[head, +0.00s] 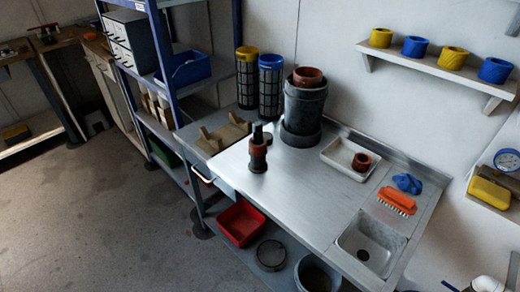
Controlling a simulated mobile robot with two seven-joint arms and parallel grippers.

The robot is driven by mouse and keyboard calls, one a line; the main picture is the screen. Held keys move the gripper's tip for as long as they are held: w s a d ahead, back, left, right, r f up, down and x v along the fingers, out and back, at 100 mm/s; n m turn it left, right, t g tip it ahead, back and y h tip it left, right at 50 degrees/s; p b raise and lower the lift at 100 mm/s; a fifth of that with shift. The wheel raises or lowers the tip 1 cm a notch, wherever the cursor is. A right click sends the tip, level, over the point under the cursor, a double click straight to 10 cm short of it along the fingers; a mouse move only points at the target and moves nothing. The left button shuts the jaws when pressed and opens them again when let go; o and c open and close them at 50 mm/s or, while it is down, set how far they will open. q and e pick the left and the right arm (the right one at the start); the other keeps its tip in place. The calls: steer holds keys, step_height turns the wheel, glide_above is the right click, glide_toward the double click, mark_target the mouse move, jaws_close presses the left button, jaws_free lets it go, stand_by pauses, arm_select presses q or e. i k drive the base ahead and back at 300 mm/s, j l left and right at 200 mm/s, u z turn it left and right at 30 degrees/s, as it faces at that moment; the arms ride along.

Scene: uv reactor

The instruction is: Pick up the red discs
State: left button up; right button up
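Three red-brown round pieces are in the head view. One red piece (308,76) sits on top of the dark grey cylindrical vessel (303,108) at the back of the steel bench. A second red piece (362,161), which looks like a short ring, stands in the white tray (339,158) right of the vessel. A third, a red band (258,149), is around a black upright part (258,165) near the bench's left front edge. I cannot tell whether that one is loose. Neither of my grippers is in view.
The steel bench (290,185) is clear in its middle. An orange brush (397,200), a blue crumpled item (407,183) and a sink (370,245) are at the right. Yellow and blue mesh cylinders stand behind left. A wall shelf (440,68) holds several yellow and blue rings.

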mark_target(255, 151)
steer(key=z, duration=1.15)
steer(key=j+z, duration=0.5)
steer(key=z, duration=0.2)
steer(key=j+z, duration=0.35)
steer(key=k+j+z, duration=0.15)
steer(key=j+z, duration=0.15)
steer(key=k+j+z, duration=0.15)
steer(key=j+z, duration=0.2)
steer(key=k+j+z, duration=0.15)
steer(key=j, duration=0.25)
steer(key=k+j+z, duration=0.15)
steer(key=k+j, duration=0.7)
steer(key=j, duration=0.15)
steer(key=k+j, duration=0.45)
steer(key=j, duration=0.15)
steer(key=z, duration=0.05)
